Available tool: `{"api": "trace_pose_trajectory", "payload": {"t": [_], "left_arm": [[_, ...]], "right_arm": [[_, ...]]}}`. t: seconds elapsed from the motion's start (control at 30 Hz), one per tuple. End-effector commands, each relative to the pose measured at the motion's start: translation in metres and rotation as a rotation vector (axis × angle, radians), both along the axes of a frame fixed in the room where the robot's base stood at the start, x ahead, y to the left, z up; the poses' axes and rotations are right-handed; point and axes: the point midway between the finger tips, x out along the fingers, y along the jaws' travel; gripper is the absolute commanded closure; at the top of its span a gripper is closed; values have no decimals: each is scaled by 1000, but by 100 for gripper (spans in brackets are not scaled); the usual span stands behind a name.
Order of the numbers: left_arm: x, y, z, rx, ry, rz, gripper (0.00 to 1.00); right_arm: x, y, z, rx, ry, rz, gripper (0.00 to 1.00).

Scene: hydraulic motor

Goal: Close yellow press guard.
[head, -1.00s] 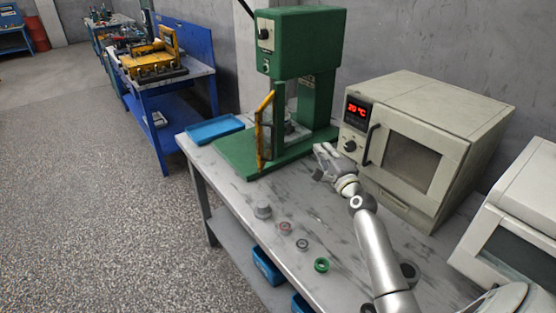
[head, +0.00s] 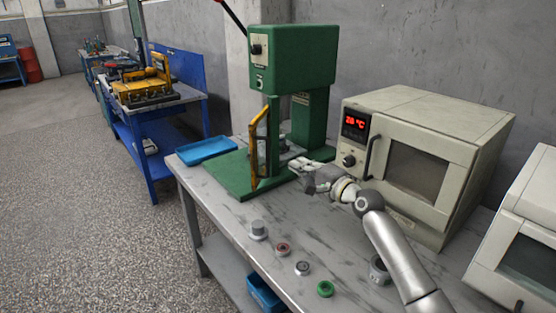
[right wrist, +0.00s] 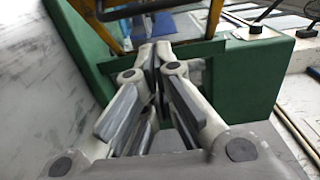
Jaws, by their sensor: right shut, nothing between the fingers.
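The green press (head: 291,85) stands on the grey workbench. Its yellow-framed guard (head: 259,148) stands swung out at the front left of the press, over the green base plate (head: 237,178). My right gripper (head: 294,165) is shut and empty, close to the front right of the press base and to the right of the guard, not touching the guard. My left gripper is not in view.
A beige oven (head: 425,160) with a red display stands right of the press, close to my right arm. A blue tray (head: 206,150) lies left of the press. Several small round parts, one a green ring (head: 325,289), lie along the bench front.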

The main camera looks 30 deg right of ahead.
Motion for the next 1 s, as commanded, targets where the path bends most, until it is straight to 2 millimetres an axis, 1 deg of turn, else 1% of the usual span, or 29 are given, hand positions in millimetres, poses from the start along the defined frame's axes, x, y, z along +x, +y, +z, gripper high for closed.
{"api": "trace_pose_trajectory", "payload": {"t": [0.03, 0.23, 0.27, 0.3, 0.4, 0.6, 1.0], "left_arm": [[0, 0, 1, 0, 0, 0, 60], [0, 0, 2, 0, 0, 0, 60], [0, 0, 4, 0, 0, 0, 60], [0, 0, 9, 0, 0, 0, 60], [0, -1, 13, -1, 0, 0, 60], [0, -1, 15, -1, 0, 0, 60], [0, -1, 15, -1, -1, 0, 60]], "right_arm": [[9, 1, 2, 1, -2, 0, 100], [39, 3, 1, 0, -2, -1, 100], [43, 5, 2, 0, -2, 0, 100], [47, 13, 3, 2, -1, 2, 100], [56, 23, 2, 2, -1, 0, 100], [64, 33, 0, 0, -1, 0, 100], [65, 34, -1, -1, 0, -1, 100]]}}
